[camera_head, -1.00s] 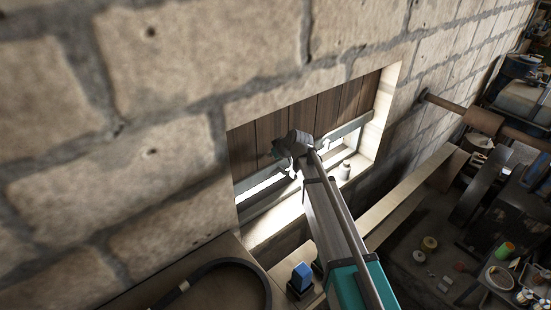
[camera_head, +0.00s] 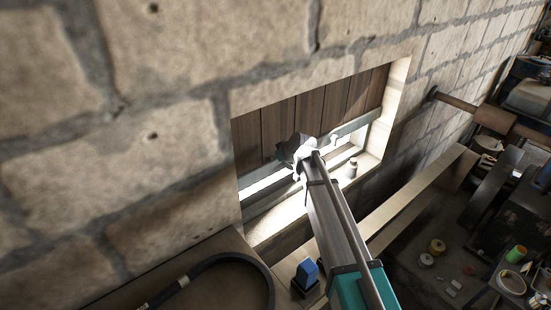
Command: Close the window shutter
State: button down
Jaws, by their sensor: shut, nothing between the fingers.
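The window shutter (camera_head: 277,122) is a panel of dark brown vertical boards with a grey rail (camera_head: 357,125) along its lower edge. It covers most of the window opening in the stone wall. A bright gap shows below the rail, above the sill. My gripper (camera_head: 291,150) is at the shutter's lower edge, near the middle of the rail. It is shut with nothing held. Part of the rail and gap is hidden behind it, and I cannot tell whether it touches the rail.
A small pale bottle (camera_head: 351,168) stands on the sill right of my arm. A blue block (camera_head: 307,271) sits on the bench below the window, near a black hose (camera_head: 225,258). A wooden roller (camera_head: 492,122) juts from the wall at the right. Cluttered shelves and small parts lie beyond.

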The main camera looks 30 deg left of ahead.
aim_at(274, 166)
notch_tip(274, 166, down, 8)
jog(key=b, duration=0.8)
jog(key=shift+f, duration=0.25)
jog(key=shift+r, duration=0.1)
dwell(0.4)
notch_tip(274, 166, up, 4)
jog(key=p, duration=0.4)
jog(key=shift+d+r, duration=0.1)
jog(key=shift+r, duration=0.15)
jog(key=p+v, duration=0.6)
jog(key=v, duration=0.3)
jog(key=shift+d+p, duration=0.25)
jog(key=shift+p, duration=0.05)
jog(key=shift+s, duration=0.1)
